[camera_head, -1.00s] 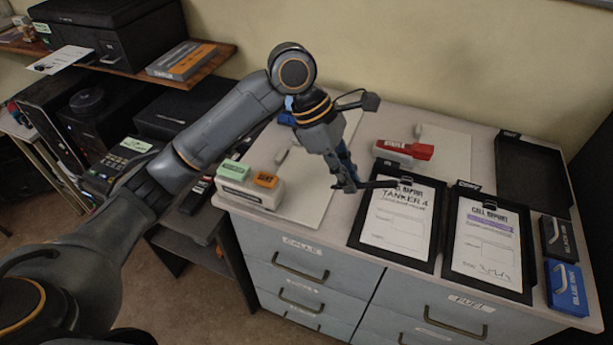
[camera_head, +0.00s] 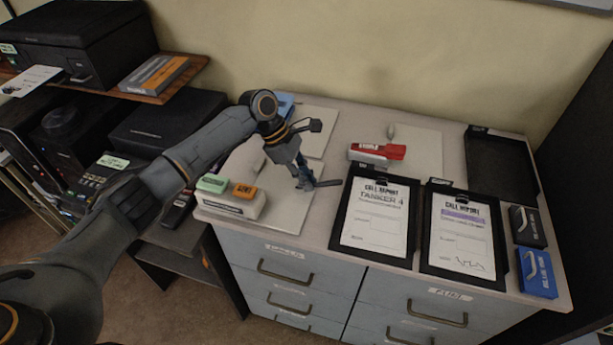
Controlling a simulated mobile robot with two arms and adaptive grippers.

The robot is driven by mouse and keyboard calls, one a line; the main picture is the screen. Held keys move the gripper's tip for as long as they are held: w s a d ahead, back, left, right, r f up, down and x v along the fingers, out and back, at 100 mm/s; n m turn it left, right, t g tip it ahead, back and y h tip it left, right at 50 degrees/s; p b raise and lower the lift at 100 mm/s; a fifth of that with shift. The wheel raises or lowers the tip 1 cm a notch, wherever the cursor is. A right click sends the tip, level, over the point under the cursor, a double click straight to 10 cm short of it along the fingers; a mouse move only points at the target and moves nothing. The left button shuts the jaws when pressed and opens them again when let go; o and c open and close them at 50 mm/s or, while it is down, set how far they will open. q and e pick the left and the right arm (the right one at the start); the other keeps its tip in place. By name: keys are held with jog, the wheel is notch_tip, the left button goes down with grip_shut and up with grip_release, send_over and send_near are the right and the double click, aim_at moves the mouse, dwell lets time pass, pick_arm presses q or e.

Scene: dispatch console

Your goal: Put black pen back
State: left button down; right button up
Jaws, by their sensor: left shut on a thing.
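My left gripper (camera_head: 308,183) is shut on a dark, slim pen (camera_head: 328,183), which sticks out to the right of the fingertips. The gripper and pen are over the right edge of the left white mat (camera_head: 285,212), just left of the left clipboard (camera_head: 340,220). I cannot tell how high the pen is above the surface. The fingers hide its other end. My right gripper is not in view.
A second clipboard (camera_head: 428,250), a black box (camera_head: 528,227) and a blue box (camera_head: 537,273) stand to the right. A black tray (camera_head: 500,165) is at the back right. A red stapler (camera_head: 377,152) lies behind the left clipboard. A pale block (camera_head: 230,203) with green and orange pieces is at the front left.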

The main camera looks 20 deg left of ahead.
pick_arm(q)
jog(key=shift+f, duration=0.2)
jog(key=shift+f, duration=0.1)
jog(key=c, duration=1.5)
grip_release()
jog(key=shift+o, duration=0.5)
jog(key=shift+r, duration=0.2)
jog(key=b+v, duration=0.2)
jog(key=v, duration=1)
jog(key=shift+f, duration=0.15)
